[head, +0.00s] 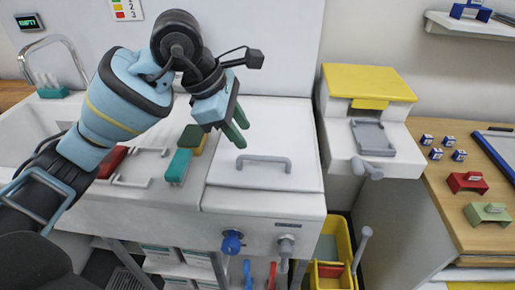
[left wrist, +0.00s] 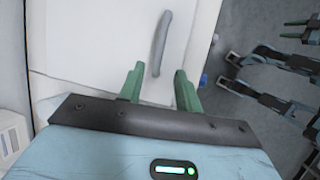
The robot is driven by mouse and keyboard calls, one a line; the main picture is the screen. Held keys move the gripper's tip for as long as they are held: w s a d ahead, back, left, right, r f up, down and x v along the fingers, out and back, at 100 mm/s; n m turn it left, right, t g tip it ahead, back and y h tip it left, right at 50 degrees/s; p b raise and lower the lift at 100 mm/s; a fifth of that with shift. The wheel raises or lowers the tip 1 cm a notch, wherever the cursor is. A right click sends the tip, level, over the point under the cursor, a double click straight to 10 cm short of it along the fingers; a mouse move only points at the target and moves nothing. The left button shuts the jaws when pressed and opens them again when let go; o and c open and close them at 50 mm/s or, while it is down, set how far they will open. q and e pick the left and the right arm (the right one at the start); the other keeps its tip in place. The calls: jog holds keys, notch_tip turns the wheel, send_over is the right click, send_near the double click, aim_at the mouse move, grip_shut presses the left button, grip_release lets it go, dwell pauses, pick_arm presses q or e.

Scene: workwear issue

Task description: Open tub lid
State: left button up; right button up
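The white tub lid (head: 232,172) lies flat and closed on the white counter unit, with a grey bar handle (head: 263,159) standing on it. My left gripper (head: 238,132) has green fingers and hangs just above the back left of the handle, apart from it. In the left wrist view the two fingers of the left gripper (left wrist: 160,87) are spread with nothing between them. The handle (left wrist: 161,44) also shows there, beyond the fingertips, on the white lid (left wrist: 105,35).
Green, yellow and red blocks stand left of the lid by the sink (head: 30,130). A blue knob (head: 232,242) and a grey knob (head: 286,245) jut from the front. A yellow-topped dispenser (head: 368,82) stands right, before a wooden table (head: 440,180). A yellow bin (head: 345,262) is below.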

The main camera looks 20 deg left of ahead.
aim_at(255, 158)
pick_arm(q)
jog(key=x, duration=0.7)
jog(key=shift+d+f, duration=0.15)
jog(key=shift+f, duration=0.15)
grip_shut()
